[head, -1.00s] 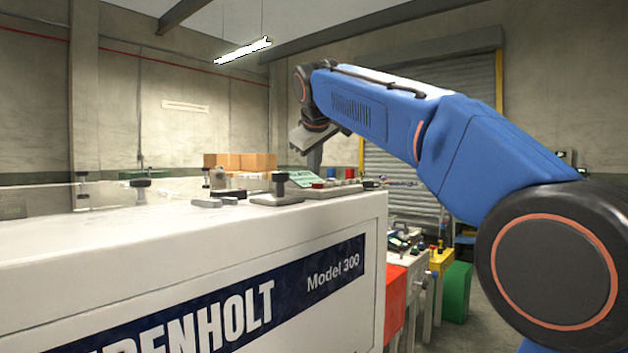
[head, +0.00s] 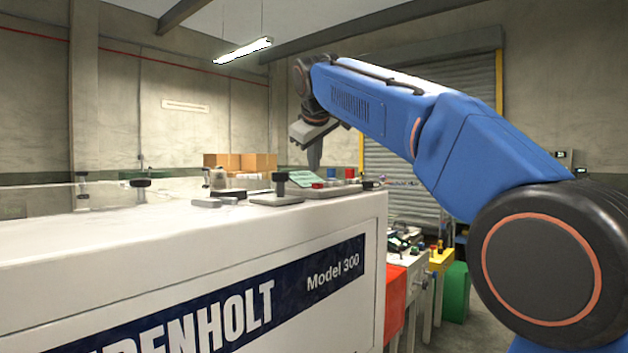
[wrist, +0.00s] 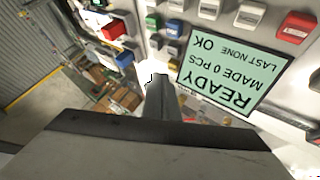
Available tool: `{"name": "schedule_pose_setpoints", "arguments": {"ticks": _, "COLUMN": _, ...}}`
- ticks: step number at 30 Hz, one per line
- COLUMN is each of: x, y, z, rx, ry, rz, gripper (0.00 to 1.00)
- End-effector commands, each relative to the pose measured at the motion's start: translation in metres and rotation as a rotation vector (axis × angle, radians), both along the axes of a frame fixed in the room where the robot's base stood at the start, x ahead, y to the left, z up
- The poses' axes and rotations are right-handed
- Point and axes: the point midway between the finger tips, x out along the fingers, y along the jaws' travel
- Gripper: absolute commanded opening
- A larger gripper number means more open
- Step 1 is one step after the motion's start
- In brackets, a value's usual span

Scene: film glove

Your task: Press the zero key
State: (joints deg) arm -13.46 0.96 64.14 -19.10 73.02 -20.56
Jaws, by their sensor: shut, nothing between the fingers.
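The control panel (wrist: 225,30) shows upside down in the wrist view, with a green display (wrist: 232,72) reading "READY, MADE 0 PCS, LAST NONE, OK". Small keys, among them a green key (wrist: 153,22), a blue key (wrist: 174,48) and a red key (wrist: 297,27), sit around the display. I cannot read which one is the zero key. My gripper (wrist: 158,80) is shut and empty, its tip in front of the panel near the display's corner. In the head view my gripper (head: 314,165) points down just over the panel (head: 340,189); I cannot tell whether it touches.
The white machine body (head: 200,260) marked "Model 300" fills the lower left. A dark post on a base (head: 280,190) stands on its top beside the panel. Cardboard boxes (head: 240,161) are behind. A green bin (head: 456,290) stands at the right.

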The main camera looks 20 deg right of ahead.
Motion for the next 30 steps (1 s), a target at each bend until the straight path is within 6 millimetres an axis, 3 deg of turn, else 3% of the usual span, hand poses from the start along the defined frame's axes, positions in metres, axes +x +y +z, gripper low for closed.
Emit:
{"name": "schedule_pose_setpoints", "arguments": {"ticks": 11, "x": 0.001, "y": 0.000, "z": 0.004, "rx": 0.000, "ry": -0.001, "rz": 0.000, "gripper": 0.00}}
{"name": "schedule_pose_setpoints", "arguments": {"ticks": 30, "x": 0.000, "y": 0.000, "z": 0.050, "rx": 0.000, "ry": -0.001, "rz": -0.001, "gripper": 0.00}}
